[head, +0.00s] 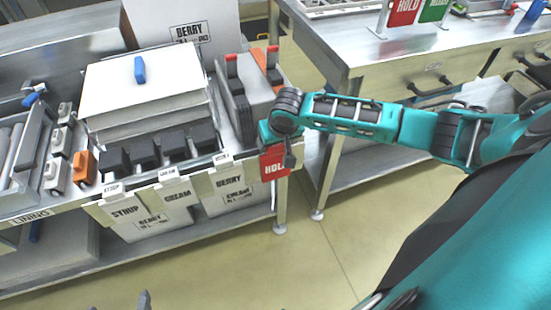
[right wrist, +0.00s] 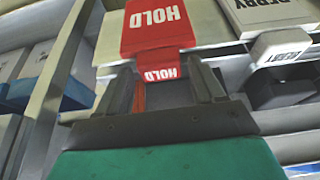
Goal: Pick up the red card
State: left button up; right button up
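A red card marked HOLD (head: 272,163) hangs upright at the right front corner of the left-hand bench. In the right wrist view the red card (right wrist: 157,25) is straight ahead, with a smaller red HOLD part (right wrist: 160,64) below it, nearer the gripper. My right gripper (head: 290,160) is at the card's right edge in the head view and covers part of it. In the right wrist view its two fingers (right wrist: 164,75) are apart, on either side of the lower red part; contact cannot be told. Small dark tips at the head view's bottom edge may be my left gripper (head: 120,304).
A second bench (head: 400,55) at the back right carries another red HOLD sign (head: 404,11) and a green sign (head: 434,10). The floor in front is clear.

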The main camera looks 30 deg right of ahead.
jog(key=c, duration=1.1)
jog(key=shift+r, duration=0.15)
